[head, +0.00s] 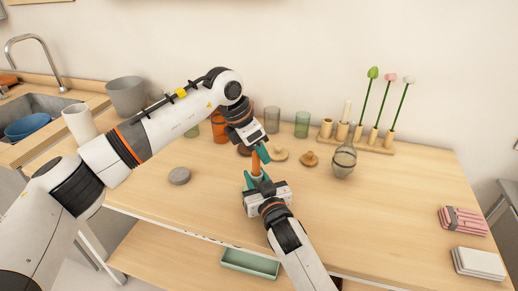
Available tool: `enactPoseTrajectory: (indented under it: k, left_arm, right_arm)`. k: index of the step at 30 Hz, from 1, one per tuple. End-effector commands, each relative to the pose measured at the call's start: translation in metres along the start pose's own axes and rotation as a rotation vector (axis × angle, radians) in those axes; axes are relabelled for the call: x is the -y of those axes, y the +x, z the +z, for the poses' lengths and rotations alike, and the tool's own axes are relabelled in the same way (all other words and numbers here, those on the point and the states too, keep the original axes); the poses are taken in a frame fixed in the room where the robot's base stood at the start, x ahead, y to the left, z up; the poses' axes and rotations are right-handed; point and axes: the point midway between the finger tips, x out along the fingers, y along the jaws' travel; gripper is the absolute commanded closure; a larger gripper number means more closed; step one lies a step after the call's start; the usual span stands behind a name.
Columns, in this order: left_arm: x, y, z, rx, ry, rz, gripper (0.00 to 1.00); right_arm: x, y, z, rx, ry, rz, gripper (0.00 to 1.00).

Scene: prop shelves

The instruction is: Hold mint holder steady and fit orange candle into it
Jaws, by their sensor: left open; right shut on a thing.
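The orange candle (256,164) stands roughly upright near the middle of the table, between my two grippers. My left gripper (258,156) reaches down from above and is open, with its teal fingers around or beside the candle's upper part. My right gripper (257,180) comes from the front and is shut at the candle's lower end. The mint holder is mostly hidden between the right gripper's teal fingers. How deep the candle sits in it cannot be told.
Wooden discs (310,159) and a glass vase (343,161) stand to the right. Behind are green glasses (302,124) and a wooden rack with flowers (376,145). A grey stone-like disc (179,176) lies left.

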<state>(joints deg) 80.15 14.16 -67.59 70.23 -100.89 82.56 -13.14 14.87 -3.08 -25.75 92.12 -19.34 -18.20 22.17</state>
Motion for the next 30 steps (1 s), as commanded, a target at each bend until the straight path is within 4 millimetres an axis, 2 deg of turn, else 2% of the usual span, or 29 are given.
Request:
enactPoseTrajectory:
  k: [5, 12, 16, 21, 30]
  left_arm:
    - [0.001, -0.029, -0.001, -0.004, 0.001, -0.004, 0.57]
    - [0.001, -0.081, 0.000, -0.003, 0.000, -0.003, 0.57]
    - [0.001, -0.101, 0.000, -0.001, 0.000, -0.002, 0.57]
    - [0.000, -0.114, 0.000, -0.001, 0.000, -0.001, 0.57]
    - [0.000, -0.117, 0.000, 0.000, 0.000, 0.000, 0.57]
  right_arm:
    - [0.000, 0.000, 0.000, -0.001, 0.000, 0.000, 0.97]
    - [0.000, 0.000, 0.000, -0.001, 0.000, 0.000, 0.97]
    - [0.000, 0.000, 0.000, -0.001, 0.000, 0.000, 0.97]
    - [0.000, 0.000, 0.000, -0.001, 0.000, 0.000, 0.97]
    - [0.000, 0.000, 0.000, -0.001, 0.000, 0.000, 0.97]
